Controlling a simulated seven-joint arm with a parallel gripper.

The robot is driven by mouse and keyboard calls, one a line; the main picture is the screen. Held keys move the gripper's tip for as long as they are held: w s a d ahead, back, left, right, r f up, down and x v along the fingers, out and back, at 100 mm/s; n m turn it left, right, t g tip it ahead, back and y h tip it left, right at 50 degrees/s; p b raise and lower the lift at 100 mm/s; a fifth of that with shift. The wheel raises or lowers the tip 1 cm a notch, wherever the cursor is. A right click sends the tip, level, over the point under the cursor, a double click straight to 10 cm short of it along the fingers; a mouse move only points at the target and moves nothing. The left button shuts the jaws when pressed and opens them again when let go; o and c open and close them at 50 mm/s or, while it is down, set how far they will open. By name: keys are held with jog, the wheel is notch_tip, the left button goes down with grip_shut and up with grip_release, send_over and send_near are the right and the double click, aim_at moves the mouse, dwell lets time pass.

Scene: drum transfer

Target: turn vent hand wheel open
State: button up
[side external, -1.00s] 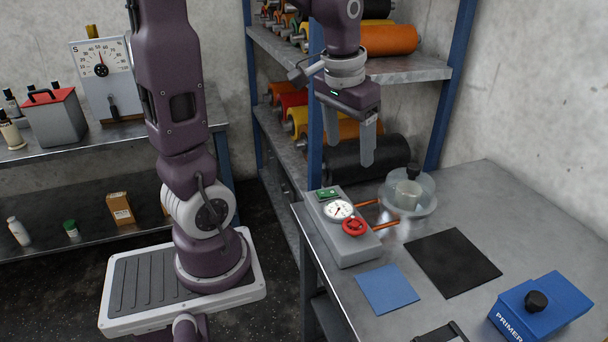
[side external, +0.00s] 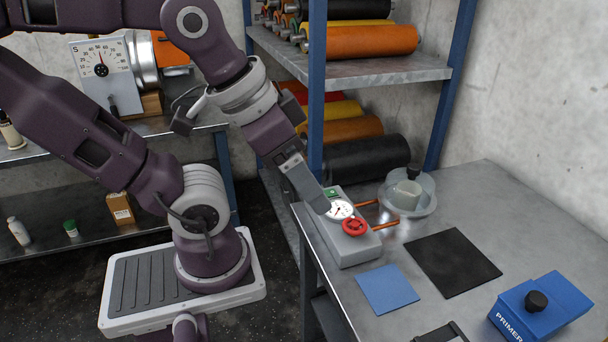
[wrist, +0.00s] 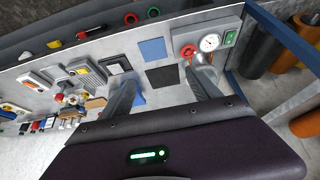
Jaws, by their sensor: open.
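The red vent hand wheel (side external: 355,227) sits on the front part of a grey control box (side external: 350,250), beside a round white dial gauge (side external: 340,209). The box stands at the left edge of the metal table. My gripper (side external: 318,205) is tilted, with its fingers pointing down and right. In the side view the fingertips overlap the box's left edge near the gauge, so contact is unclear. In the wrist view my two fingers (wrist: 162,88) are spread apart with nothing between them. The hand wheel (wrist: 188,51) shows there near the right finger.
Orange pipes (side external: 385,223) run from the box to a clear domed vessel (side external: 410,192). A blue square (side external: 387,289), a black mat (side external: 452,262) and a blue PRIMER box (side external: 540,305) lie on the table. A rack with rollers (side external: 372,41) stands behind.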

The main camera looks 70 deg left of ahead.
jog(key=m+g, duration=0.3)
jog(key=g, duration=0.3)
send_over(355, 223)
notch_tip(355, 223, down, 13)
jog(key=shift+r, duration=0.1)
notch_tip(355, 223, down, 8)
jog(key=shift+r, duration=0.2)
jog(key=shift+c, duration=0.2)
